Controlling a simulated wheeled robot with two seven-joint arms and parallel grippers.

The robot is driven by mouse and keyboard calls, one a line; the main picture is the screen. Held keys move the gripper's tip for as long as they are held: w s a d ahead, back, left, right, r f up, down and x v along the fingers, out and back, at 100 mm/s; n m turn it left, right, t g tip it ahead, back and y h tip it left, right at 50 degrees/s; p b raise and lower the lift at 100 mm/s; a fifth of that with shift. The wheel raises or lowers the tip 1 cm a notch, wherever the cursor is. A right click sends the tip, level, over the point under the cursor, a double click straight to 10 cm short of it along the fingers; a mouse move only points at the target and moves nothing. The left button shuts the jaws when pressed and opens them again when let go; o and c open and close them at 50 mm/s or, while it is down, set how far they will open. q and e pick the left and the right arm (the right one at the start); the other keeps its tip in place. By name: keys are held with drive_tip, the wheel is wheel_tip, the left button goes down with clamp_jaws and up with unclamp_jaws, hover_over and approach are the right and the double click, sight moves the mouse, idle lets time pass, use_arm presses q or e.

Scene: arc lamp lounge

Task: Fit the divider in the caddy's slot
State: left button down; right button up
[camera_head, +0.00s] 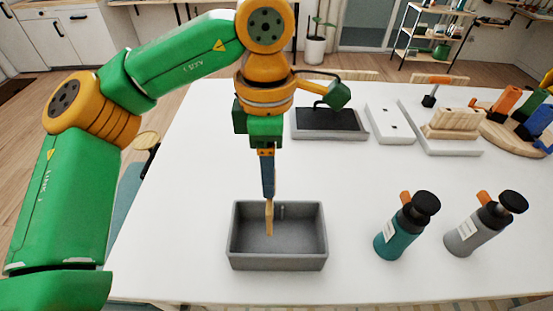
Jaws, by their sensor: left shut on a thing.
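The grey caddy (279,264) stands on the white table, an open box near the table's front edge. A small slot feature (283,211) shows on its far inner wall. My left gripper (268,196) points straight down above the caddy's far side and is shut on the divider (269,217), a thin tan board seen almost edge-on. The divider hangs upright, with its lower part appearing inside the caddy's opening, left of the slot feature. I cannot tell whether it touches the caddy. My right gripper does not show.
A teal bottle (393,240) and a grey bottle (468,237) stand right of the caddy. The table left of the caddy is clear.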

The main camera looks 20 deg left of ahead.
use_arm(q)
drive_tip(key=shift+a+f, duration=0.1)
drive_tip(key=shift+a, duration=0.3)
wheel_tip(320, 180, down, 6)
drive_tip(key=d+b, duration=0.2)
drive_tip(key=b, duration=0.3)
drive_tip(key=shift+d+r, duration=0.25)
drive_tip(key=shift+d, duration=0.15)
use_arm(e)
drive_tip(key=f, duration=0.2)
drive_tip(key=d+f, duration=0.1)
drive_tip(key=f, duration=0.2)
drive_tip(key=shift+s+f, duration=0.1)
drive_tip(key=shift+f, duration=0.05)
use_arm(q)
drive_tip(key=shift+s+a, duration=0.1)
drive_tip(key=shift+a, duration=0.05)
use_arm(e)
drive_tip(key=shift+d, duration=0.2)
use_arm(q)
wheel_tip(320, 180, down, 7)
drive_tip(key=b, duration=0.6)
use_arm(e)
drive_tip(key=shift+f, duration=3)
use_arm(q)
drive_tip(key=shift+c, duration=0.3)
unclamp_jaws()
